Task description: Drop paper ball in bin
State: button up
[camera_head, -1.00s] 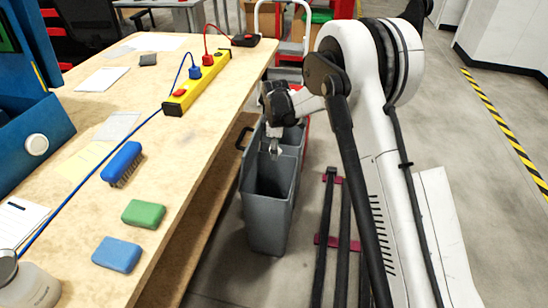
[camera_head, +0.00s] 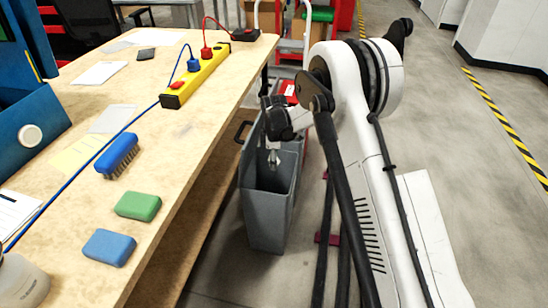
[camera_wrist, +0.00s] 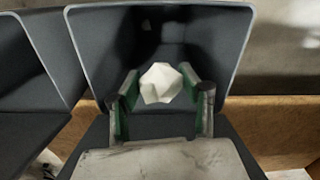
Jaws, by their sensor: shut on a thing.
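The white crumpled paper ball (camera_wrist: 161,83) is between the two fingers of my gripper (camera_wrist: 160,92) in the wrist view. My gripper is shut on it. In the head view my gripper (camera_head: 273,158) points down over the opening of the grey bin (camera_head: 266,220), near its rim. In the wrist view the bin's dark opening lies behind the ball, and its rim (camera_wrist: 243,50) frames the ball and fingers. The paper ball is too small to make out in the head view.
The wooden table (camera_head: 190,130) stands left of the bin, with a yellow power strip (camera_head: 196,78), a blue brush (camera_head: 117,156), a green sponge (camera_head: 138,205) and a blue sponge (camera_head: 109,247). A second bin compartment (camera_wrist: 30,70) adjoins in the wrist view. Open floor lies to the right.

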jog(key=o, duration=0.8)
notch_tip(320, 180, up, 12)
dwell(0.4)
dwell(0.4)
jog(key=shift+s+d+r+p, duration=0.15)
jog(key=shift+d+r+p, duration=0.6)
jog(key=shift+r, duration=0.55)
jog(key=shift+s+d+r+p, duration=0.15)
jog(key=shift+d+r+p, duration=0.6)
jog(key=shift+r, duration=0.6)
jog(key=shift+s+d+r+p, duration=0.15)
jog(key=shift+d+r+p, duration=0.35)
jog(key=shift+d+r, duration=0.65)
jog(key=shift+a+r, duration=0.2)
